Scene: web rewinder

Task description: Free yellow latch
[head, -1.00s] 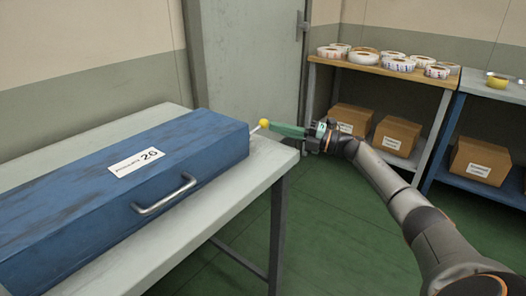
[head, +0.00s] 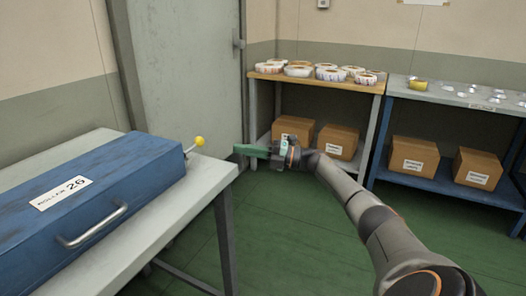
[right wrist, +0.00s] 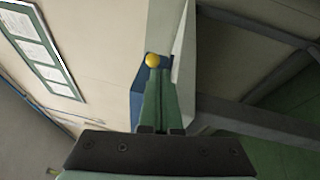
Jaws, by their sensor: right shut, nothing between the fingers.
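The yellow latch is a yellow ball knob (head: 199,141) on a thin pale lever at the right end of a blue box (head: 150,165). The lever slants up and to the right from the box end. My right gripper (head: 238,149) has green fingers pointing left toward the knob. They are shut and empty, with a visible gap between the fingertips and the knob in the head view. In the right wrist view the knob (right wrist: 153,60) shows just beyond the shut fingertips (right wrist: 162,74). My left gripper is not in view.
The blue box, labelled "ROLLER 26" with a metal handle (head: 92,226), lies on a pale table (head: 165,215). A wooden-topped shelf (head: 325,82) with rolls and cartons stands behind my right arm. A blue shelf (head: 445,95) is at right. Green floor is open between.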

